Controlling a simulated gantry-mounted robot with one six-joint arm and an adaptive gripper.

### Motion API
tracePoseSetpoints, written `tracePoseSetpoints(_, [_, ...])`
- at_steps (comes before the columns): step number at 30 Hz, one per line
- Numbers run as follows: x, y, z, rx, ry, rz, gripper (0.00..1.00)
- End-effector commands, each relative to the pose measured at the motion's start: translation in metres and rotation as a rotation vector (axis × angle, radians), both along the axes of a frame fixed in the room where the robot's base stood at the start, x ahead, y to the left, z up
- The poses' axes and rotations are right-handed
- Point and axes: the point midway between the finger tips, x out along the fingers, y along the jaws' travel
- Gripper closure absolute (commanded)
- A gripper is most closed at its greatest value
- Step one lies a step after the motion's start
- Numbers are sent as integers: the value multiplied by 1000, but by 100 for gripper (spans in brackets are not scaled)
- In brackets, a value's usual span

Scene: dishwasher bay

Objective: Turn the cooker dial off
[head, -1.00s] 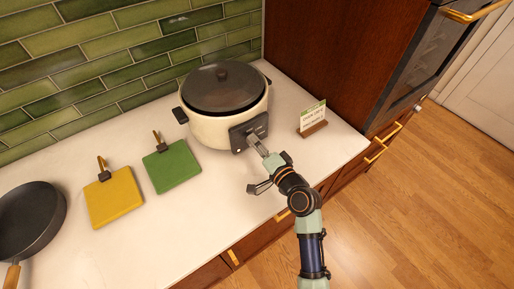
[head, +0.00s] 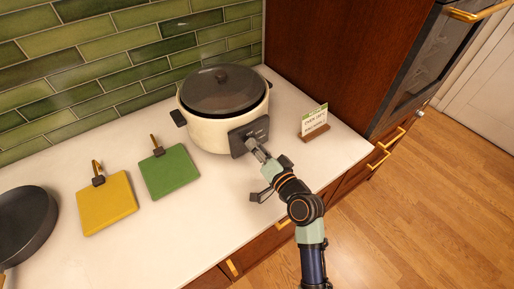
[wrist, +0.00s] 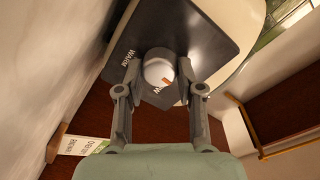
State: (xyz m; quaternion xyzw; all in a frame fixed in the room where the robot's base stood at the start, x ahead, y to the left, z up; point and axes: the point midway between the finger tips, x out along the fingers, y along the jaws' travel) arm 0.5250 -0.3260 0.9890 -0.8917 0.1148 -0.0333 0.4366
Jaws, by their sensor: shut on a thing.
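The cream cooker (head: 208,130) stands on the counter with its dark lid (head: 222,88) on. A dark control panel (head: 236,147) is on its front. In the wrist view the panel (wrist: 210,45) carries a round pale dial (wrist: 155,66) with a small orange mark, and "WARM" lettering shows on the panel. My gripper (wrist: 158,72) has one finger on each side of the dial and is shut on it. In the head view my gripper (head: 256,149) reaches the panel from the front right and hides the dial.
A small sign (head: 314,119) stands right of the cooker. A green board (head: 169,173) and a yellow board (head: 106,204) lie to the left, with a dark pan (head: 25,225) beyond. A tall wooden cabinet (head: 335,55) closes the right side. The counter front is clear.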

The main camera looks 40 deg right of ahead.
Motion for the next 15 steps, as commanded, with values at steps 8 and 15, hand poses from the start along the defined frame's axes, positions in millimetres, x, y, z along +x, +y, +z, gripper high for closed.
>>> tracePoseSetpoints(8, [0,0,0,1,-1,1,38])
tracePoseSetpoints(15, [0,0,0,1,-1,1,38])
